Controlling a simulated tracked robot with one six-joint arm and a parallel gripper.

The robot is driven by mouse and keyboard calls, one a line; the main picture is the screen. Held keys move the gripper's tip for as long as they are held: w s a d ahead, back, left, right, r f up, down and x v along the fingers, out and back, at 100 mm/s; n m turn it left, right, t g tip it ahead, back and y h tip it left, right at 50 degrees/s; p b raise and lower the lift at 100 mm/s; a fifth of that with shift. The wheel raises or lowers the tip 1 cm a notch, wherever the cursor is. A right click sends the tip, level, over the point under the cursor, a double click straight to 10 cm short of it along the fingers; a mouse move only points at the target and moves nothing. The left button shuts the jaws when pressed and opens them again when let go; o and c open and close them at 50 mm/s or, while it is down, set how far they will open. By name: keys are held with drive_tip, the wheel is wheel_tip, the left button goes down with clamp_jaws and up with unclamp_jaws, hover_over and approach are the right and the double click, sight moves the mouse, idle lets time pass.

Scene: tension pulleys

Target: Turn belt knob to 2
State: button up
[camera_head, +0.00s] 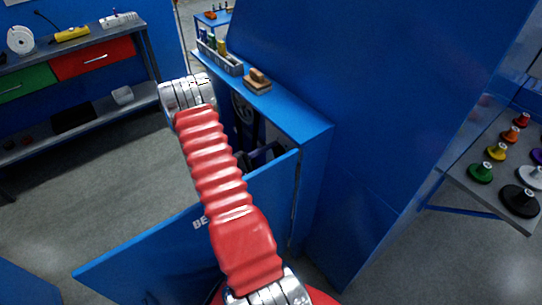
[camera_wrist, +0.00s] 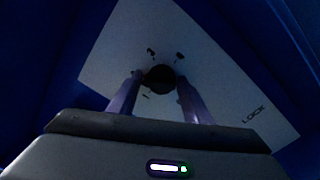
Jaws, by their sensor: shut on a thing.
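A dark round knob (camera_wrist: 160,79) sits on a pale panel (camera_wrist: 215,75) in the wrist view. Small dark marks surround it, but I cannot read them or tell which one the knob points to. The word LOCK is printed at the panel's lower right. My gripper (camera_wrist: 158,88) has one finger on each side of the knob and is shut on it. In the head view my red arm reaches over an open blue door (camera_head: 150,262) marked with letters starting "BE". My gripper and the knob cannot be made out there.
A blue cabinet (camera_head: 315,150) stands beside the arm, with a tool rack (camera_head: 220,55) and a wooden-handled block (camera_head: 257,82) on its ledge. A shelf (camera_head: 75,45) is at the left. A table with coloured pulleys (camera_head: 497,152) is at the right. Dark blue walls enclose the panel closely.

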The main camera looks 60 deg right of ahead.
drive_tip(key=o, duration=0.7)
drive_tip(key=shift+s+a+f, duration=0.1)
drive_tip(key=shift+s+f, duration=0.3)
drive_tip(key=shift+s, duration=0.05)
drive_tip(key=shift+o, duration=0.5)
drive_tip(key=shift+w+r, duration=0.1)
drive_tip(key=shift+w, duration=0.05)
drive_tip(key=shift+w+r, duration=0.15)
drive_tip(key=shift+w, duration=0.05)
drive_tip(key=v, duration=1.3)
drive_tip(key=shift+a, duration=0.3)
drive_tip(key=shift+w, duration=0.15)
drive_tip(key=a+r+t+y, duration=0.7)
drive_tip(key=a+r, duration=0.7)
drive_tip(key=a, duration=0.5)
drive_tip(key=s+a+r+t+y, duration=0.1)
drive_tip(key=a+r+t+y, duration=0.5)
drive_tip(key=a+r, duration=0.9)
drive_tip(key=a+y, duration=0.3)
drive_tip(key=shift+a+m+t, duration=0.3)
drive_tip(key=shift+a+t, duration=0.05)
drive_tip(key=shift+t, duration=0.05)
